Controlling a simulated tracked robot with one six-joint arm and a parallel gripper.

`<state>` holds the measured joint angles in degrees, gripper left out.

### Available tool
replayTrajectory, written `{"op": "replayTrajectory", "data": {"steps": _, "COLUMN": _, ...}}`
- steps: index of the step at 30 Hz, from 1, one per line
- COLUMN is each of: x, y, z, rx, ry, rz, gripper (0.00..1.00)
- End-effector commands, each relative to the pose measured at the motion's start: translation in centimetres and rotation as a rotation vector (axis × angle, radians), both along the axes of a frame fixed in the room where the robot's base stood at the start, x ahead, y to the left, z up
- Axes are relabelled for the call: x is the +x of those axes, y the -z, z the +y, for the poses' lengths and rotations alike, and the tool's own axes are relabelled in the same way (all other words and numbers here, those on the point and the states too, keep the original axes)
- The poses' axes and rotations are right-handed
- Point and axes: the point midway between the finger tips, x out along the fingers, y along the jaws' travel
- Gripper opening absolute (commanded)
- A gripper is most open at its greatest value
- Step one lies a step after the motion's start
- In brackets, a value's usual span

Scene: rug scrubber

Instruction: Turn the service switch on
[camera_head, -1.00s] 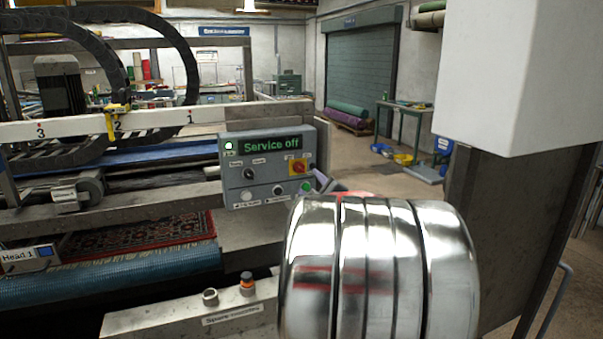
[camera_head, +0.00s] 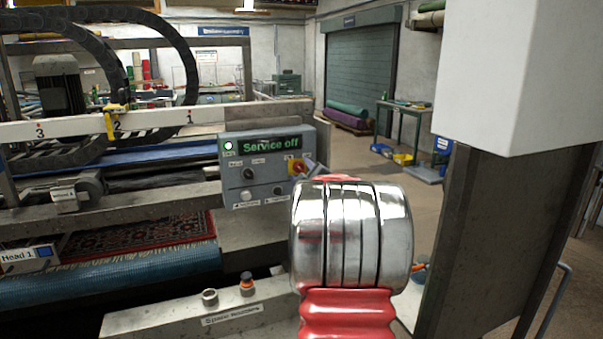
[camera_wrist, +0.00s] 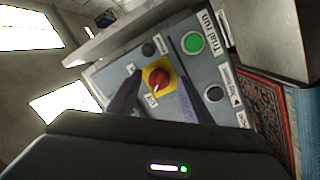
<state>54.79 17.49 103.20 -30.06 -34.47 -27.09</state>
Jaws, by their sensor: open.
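The service switch is a red knob on a yellow plate (camera_head: 297,167) at the right of the grey control panel (camera_head: 232,179). The panel's green display (camera_head: 271,145) reads "Service off". In the wrist view the red knob (camera_wrist: 160,81) shows between the two dark fingers of my gripper (camera_wrist: 159,74). The fingers are apart, one on each side of the knob in the picture; I cannot tell whether they touch it. In the head view my gripper (camera_head: 314,168) is just right of the switch and partly hidden behind my silver wrist.
A green "Trial run" button (camera_wrist: 192,43) and a dark button (camera_wrist: 214,93) sit close to the right finger in the wrist view. A concrete ledge with an orange-topped knob (camera_head: 246,284) stands below the panel. Open floor lies right of the panel.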

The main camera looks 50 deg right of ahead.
Motion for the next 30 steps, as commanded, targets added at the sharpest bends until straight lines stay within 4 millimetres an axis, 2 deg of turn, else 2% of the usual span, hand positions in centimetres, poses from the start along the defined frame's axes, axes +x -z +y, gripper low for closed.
{"op": "replayTrajectory", "data": {"steps": 8, "x": 0.08, "y": 0.01, "z": -0.02, "rx": 0.0, "ry": 0.0, "rz": 0.0, "gripper": 0.45}}
{"op": "replayTrajectory", "data": {"steps": 25, "x": 0.12, "y": 0.06, "z": 0.04, "rx": 0.001, "ry": -0.001, "rz": 0.001, "gripper": 0.05}}
{"op": "replayTrajectory", "data": {"steps": 30, "x": 0.14, "y": 0.09, "z": 0.07, "rx": 0.004, "ry": -0.002, "rz": 0.0, "gripper": 0.04}}
